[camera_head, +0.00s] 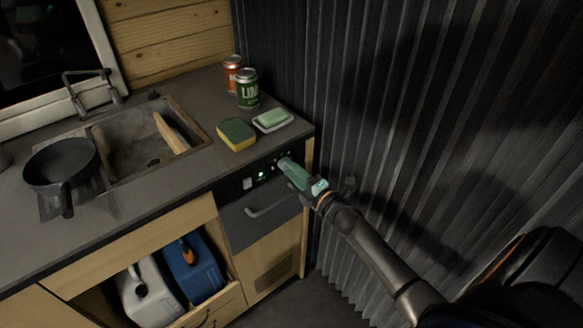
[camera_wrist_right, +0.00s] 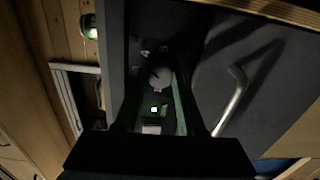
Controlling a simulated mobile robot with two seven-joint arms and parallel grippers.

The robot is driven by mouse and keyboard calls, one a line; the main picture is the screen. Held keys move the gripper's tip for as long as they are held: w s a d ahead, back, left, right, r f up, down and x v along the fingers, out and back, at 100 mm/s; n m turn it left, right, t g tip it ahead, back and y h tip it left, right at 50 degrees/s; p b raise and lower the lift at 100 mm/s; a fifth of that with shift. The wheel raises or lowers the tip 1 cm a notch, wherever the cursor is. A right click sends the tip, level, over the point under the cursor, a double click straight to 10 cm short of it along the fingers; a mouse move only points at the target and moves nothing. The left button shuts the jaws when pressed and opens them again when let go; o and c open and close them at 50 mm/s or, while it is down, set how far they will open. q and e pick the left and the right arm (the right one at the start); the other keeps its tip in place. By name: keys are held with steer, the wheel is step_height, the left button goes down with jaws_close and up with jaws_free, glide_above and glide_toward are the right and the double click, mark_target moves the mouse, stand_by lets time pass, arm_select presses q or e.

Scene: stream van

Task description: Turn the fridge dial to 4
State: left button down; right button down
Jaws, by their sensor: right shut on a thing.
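The fridge (camera_head: 265,224) is a dark grey front set in the counter, with a black control strip along its top and a bar handle below. A small green light glows on the strip. The fridge dial (camera_wrist_right: 158,76) is a round grey knob with a dark pointer line; white marks, one like a 4, sit around it in the right wrist view. My right gripper (camera_head: 287,166) reaches the strip from the right, shut on the dial, with its fingers on either side of it. The dial is mostly hidden in the head view. My left gripper is not in view.
On the counter above are a sponge (camera_head: 237,135), a soap dish (camera_head: 273,121), a green can (camera_head: 247,90) and a red can (camera_head: 232,72). A corrugated dark wall (camera_head: 420,110) stands close on the right. A blue jug (camera_head: 192,272) sits in the open drawer below.

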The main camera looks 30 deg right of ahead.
steer(key=shift+m, duration=0.7)
steer(key=c, duration=0.5)
jaws_free()
steer(key=s+d, duration=0.1)
steer(key=s, duration=1.1)
steer(key=shift+s, duration=0.25)
steer(key=s+a+f+m+g+p, duration=0.2)
steer(key=s+a+f+m+g, duration=0.2)
steer(key=s+a+m, duration=0.3)
steer(key=s+a+f+m+g+y+p, duration=0.1)
steer(key=s+a+f+m+g+p, duration=0.1)
steer(key=s+a+f+m+g, duration=0.2)
steer(key=s+a+f+m, duration=0.3)
steer(key=a+m, duration=0.2)
steer(key=a, duration=0.3)
steer(key=shift+g, duration=0.3)
